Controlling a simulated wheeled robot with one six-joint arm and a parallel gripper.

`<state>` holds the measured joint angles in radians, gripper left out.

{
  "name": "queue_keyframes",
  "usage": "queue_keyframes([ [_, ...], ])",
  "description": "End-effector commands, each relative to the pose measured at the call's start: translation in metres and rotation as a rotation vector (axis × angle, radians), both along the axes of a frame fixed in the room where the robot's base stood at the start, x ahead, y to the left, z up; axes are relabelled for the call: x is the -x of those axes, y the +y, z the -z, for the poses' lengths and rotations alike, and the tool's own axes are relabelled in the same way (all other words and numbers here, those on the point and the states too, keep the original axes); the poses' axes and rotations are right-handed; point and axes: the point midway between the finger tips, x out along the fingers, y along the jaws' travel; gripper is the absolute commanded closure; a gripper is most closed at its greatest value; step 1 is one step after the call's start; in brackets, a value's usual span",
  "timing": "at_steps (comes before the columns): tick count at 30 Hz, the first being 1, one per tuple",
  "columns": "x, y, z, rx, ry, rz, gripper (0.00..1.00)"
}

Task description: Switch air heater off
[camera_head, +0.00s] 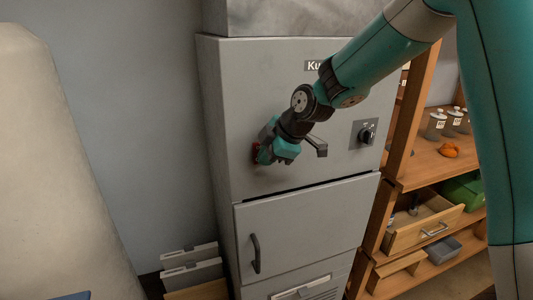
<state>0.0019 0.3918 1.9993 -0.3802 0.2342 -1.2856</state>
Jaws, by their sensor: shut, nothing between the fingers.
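The air heater appears to be the tall grey metal cabinet (290,75), with a label starting "Ku" near its top, partly covered by my arm. A black rotary knob (367,135) sits on a dark plate at the right of its front. A dark grey lever handle (318,145) sticks out to the left of the knob, just right of my wrist. My gripper (262,156) is shut and empty at the left of the cabinet front. A small red part (255,150) shows right by the fingertips, mostly hidden. I cannot tell whether they touch.
A lower door with a dark handle (255,253) is closed below. A wooden shelf (415,175) with jars, an orange item and an open drawer (425,228) stands right. A pale rounded object (55,150) fills the left side.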

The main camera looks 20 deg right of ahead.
Motion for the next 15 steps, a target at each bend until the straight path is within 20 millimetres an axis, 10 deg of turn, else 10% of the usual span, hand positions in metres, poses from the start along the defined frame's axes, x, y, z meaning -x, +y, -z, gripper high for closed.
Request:
queue_keyframes([
  [15,-0.0042,0.0000,0.0080,0.000,-0.049,0.000,1.00],
])
